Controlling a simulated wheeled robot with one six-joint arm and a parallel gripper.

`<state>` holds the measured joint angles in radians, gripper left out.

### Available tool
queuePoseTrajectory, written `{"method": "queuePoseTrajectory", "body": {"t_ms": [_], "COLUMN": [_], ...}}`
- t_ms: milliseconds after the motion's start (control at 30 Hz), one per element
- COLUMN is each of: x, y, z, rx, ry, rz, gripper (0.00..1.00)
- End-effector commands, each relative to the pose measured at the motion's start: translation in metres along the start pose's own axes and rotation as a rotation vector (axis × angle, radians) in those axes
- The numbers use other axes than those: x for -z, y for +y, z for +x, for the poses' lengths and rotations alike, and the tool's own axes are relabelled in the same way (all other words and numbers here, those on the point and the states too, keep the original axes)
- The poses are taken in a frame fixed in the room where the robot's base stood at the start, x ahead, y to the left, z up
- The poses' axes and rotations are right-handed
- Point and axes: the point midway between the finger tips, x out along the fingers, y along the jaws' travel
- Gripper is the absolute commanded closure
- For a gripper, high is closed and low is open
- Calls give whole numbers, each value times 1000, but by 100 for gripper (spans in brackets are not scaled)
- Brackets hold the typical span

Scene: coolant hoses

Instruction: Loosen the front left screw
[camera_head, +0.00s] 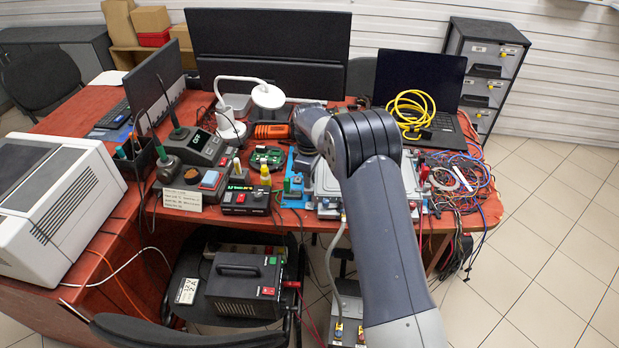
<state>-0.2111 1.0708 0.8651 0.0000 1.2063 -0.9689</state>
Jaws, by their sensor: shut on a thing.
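A silver metal unit (345,207) with grey handles stands near the front edge of the red table, partly behind my arm. My gripper (304,168) is mostly hidden by my arm and points down beside the unit's left end. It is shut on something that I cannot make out. Whether it touches a screw cannot be told from this view.
A blue fixture (293,187), a green circuit board (268,158) and an orange-black tool (272,131) crowd the left side. A white magnifier lamp (266,97) stands behind. A laptop (420,82) with a yellow cable coil (410,113) and tangled wires (458,180) are at right.

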Motion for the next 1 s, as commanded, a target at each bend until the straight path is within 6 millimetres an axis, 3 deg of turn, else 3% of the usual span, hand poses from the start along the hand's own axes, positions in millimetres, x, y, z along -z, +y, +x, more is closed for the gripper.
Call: {"method": "queuePoseTrajectory", "body": {"t_ms": [667, 700, 933, 1000], "x": [0, 0, 0, 0], "y": [0, 0, 0, 0], "z": [-1, -1, 0, 0], "rx": [-2, -2, -1, -1], "ry": [1, 1, 1, 1], "rz": [-57, -56, -56, -56], "gripper": [100, 79, 60, 60]}}
